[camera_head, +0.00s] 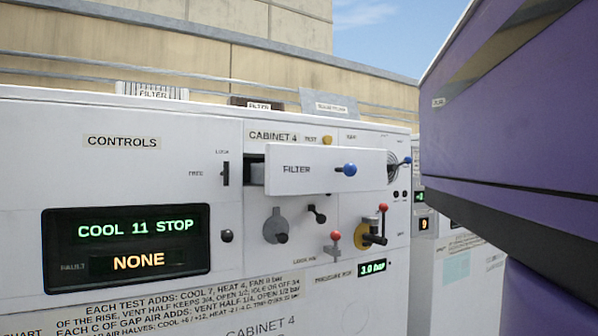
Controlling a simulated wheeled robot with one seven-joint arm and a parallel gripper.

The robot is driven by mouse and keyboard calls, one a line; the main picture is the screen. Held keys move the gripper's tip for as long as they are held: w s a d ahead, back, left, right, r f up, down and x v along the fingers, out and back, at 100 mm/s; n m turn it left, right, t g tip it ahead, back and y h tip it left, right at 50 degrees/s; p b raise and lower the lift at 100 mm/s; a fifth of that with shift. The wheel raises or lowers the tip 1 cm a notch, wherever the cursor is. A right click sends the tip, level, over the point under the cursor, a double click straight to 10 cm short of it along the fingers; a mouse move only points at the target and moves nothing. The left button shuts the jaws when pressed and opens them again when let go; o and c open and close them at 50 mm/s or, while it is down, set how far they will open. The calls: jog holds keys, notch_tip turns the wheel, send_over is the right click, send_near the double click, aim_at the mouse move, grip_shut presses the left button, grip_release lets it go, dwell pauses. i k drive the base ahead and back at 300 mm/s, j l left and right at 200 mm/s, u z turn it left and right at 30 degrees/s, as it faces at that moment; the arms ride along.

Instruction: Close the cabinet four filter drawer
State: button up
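The filter drawer (318,168) of cabinet 4 (85,185) stands pulled out from the upper right part of the cabinet's white front. Its white front panel reads FILTER and carries a round blue knob (350,170) on its right half. A dark gap shows at the drawer's left side, between its front and the cabinet. How far out it stands is hard to tell from this angle. My gripper is not in view, and nothing is seen touching the drawer.
Below the drawer are a grey rotary handle (276,226), a small black lever (317,213), a red-knobbed lever (336,242) and a yellow valve with a red-tipped handle (374,232). A lit display (128,246) reads COOL 11 STOP, NONE. Another cabinet (455,285) stands at right.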

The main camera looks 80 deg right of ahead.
aim_at(289, 169)
jog(key=z, duration=1.5)
